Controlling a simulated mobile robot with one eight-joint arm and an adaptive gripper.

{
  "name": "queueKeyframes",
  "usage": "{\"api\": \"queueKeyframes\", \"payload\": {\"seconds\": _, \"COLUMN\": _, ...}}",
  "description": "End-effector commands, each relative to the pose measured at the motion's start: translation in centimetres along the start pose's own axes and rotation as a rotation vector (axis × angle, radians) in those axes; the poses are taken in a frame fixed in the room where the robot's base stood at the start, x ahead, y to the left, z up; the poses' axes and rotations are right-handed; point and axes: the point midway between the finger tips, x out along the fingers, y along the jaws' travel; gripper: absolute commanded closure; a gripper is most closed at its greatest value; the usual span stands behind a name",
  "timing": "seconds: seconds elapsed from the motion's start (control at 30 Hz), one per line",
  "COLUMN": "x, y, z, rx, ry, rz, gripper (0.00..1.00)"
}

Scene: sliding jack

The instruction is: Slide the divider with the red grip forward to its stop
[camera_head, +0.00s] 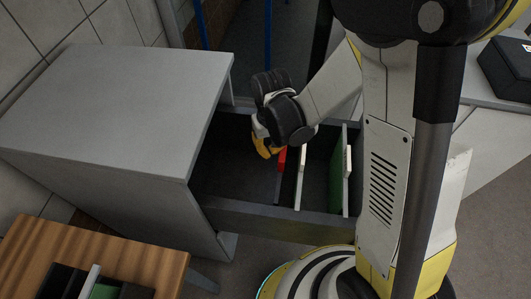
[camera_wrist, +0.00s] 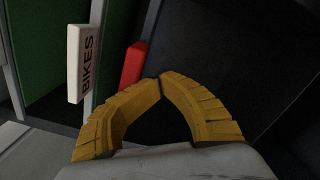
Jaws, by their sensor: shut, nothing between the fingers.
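The red grip (camera_head: 282,160) sits on its divider inside the open drawer (camera_head: 285,222), partly hidden by my gripper in the head view. In the wrist view the red grip (camera_wrist: 134,65) is just left of and beyond my fingertips. My gripper (camera_wrist: 160,80) is shut and empty, its yellow fingers meeting at the tips. In the head view my gripper (camera_head: 265,150) hangs over the drawer, on the cabinet side of the red grip. I cannot tell whether the fingers touch the grip or divider.
A white tab (camera_wrist: 83,62) marked "BIKES" stands beside the red grip. A green divider (camera_head: 337,182) with a white tab is farther right. The drawer is dark and clear toward the grey cabinet (camera_head: 120,100). A wooden table (camera_head: 100,255) stands at lower left.

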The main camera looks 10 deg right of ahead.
Motion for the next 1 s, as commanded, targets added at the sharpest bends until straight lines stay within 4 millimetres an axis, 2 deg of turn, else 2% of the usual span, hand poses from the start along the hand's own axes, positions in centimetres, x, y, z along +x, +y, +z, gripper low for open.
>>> {"api": "queueKeyframes", "payload": {"seconds": 1.0, "x": -9.2, "y": 0.0, "z": 0.0, "rx": 0.0, "ry": 0.0, "rz": 0.0, "gripper": 1.0}}
